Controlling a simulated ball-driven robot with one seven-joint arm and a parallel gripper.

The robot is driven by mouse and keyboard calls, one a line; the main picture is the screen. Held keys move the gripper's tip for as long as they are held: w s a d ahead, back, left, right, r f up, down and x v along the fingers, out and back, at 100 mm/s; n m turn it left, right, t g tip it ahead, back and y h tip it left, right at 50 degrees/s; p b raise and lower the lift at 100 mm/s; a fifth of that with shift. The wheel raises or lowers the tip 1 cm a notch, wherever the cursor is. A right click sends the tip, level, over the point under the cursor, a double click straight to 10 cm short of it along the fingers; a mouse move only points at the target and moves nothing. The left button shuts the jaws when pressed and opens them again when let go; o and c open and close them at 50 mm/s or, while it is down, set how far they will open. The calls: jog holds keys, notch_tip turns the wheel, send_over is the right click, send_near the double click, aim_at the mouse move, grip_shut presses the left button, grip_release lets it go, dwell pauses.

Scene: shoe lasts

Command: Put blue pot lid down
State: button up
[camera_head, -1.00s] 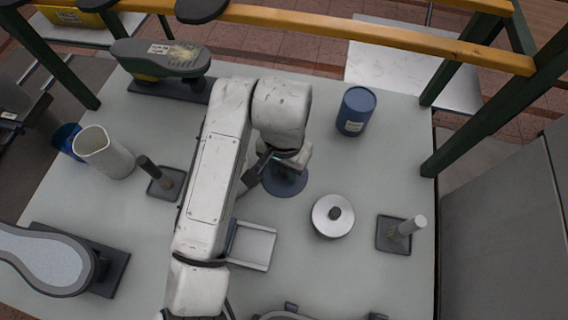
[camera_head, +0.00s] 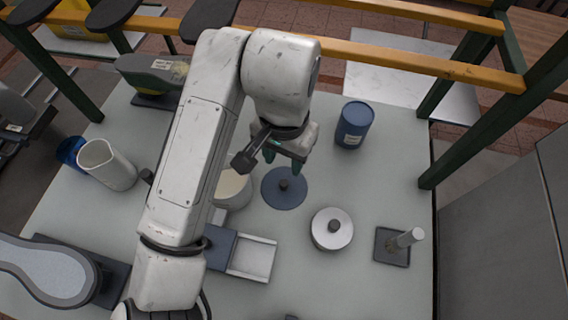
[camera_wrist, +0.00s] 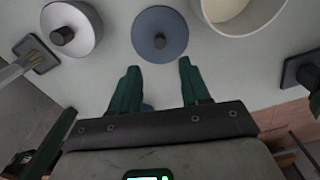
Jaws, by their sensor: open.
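The blue pot lid (camera_head: 284,190) is a flat blue-grey disc with a dark knob, lying on the grey table. It also shows in the wrist view (camera_wrist: 160,34), ahead of the fingertips. My gripper (camera_head: 283,160) is above the table at the lid's far edge in the head view, apart from the knob. In the wrist view its two green fingers (camera_wrist: 158,78) are spread wide with nothing between them.
A cream pot (camera_head: 234,189) stands left of the lid, partly behind my arm. A silver lidded pot (camera_head: 331,229) stands right of it. A blue canister (camera_head: 354,124), a dark-based post (camera_head: 397,246) and a white tray (camera_head: 252,258) are nearby.

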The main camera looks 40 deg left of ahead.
jog(key=shift+r, duration=1.05)
